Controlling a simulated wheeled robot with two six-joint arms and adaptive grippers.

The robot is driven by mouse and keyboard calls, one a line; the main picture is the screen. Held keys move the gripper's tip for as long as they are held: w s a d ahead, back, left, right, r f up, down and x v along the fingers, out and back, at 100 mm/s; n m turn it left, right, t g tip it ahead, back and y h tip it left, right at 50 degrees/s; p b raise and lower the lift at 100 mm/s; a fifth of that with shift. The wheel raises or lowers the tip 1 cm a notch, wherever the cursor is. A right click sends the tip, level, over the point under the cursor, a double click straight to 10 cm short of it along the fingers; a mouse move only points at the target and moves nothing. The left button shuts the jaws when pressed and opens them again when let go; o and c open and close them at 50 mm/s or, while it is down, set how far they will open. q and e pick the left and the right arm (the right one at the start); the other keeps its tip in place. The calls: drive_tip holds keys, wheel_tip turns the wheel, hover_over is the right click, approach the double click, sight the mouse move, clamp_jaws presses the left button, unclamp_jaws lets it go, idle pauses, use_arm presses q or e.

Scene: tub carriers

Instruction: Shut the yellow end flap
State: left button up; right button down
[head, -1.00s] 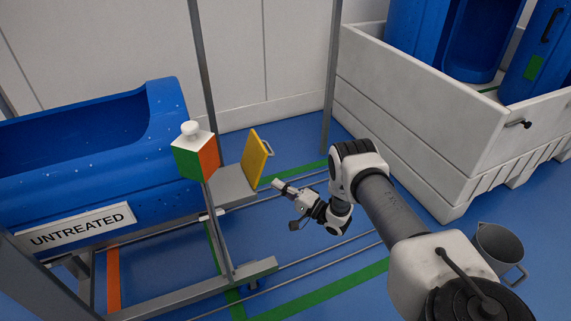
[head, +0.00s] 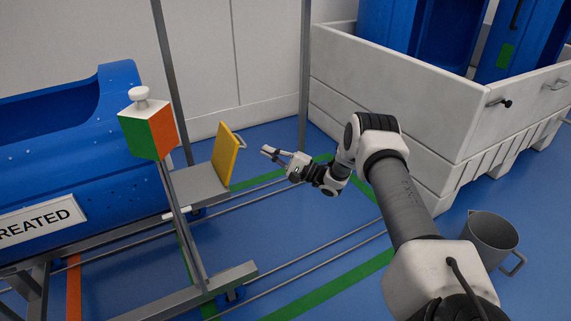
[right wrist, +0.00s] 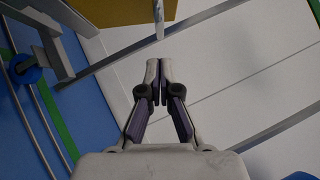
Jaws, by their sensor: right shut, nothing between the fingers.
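The yellow end flap (head: 227,154) stands tilted upward at the end of a grey metal shelf (head: 196,187) on the carrier, with a small grey handle on its right side. My right gripper (head: 267,151) is shut and empty, a short way right of the flap and apart from it. In the right wrist view, the closed fingertips (right wrist: 158,63) point toward the yellow flap (right wrist: 139,12), which shows at the top edge. My left gripper is not in view.
A blue tub (head: 75,140) with a white label lies on the carrier. A green, orange and white box with a knob (head: 147,128) tops a post. A white crate (head: 385,85) holding blue tubs stands at the right. A grey jug (head: 490,243) stands on the floor.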

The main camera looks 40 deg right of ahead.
sight(244, 143)
drive_tip(key=a, duration=0.1)
drive_tip(key=w+a+r, duration=0.1)
drive_tip(key=a, duration=0.1)
drive_tip(key=shift+w+a+r+b, duration=0.15)
drive_tip(key=shift+a+r+b, duration=0.15)
drive_tip(key=shift+b, duration=0.05)
drive_tip(key=a+r+n+g+p, duration=0.1)
drive_tip(key=a+r+p, duration=0.1)
drive_tip(key=p, duration=0.2)
drive_tip(key=w+a+r+n+p, duration=0.1)
drive_tip(key=r+p, duration=0.1)
drive_tip(key=p, duration=0.2)
drive_tip(key=shift+a+n+g+p, duration=0.35)
drive_tip(key=shift+a+n+g, duration=0.05)
drive_tip(key=shift+f, duration=0.15)
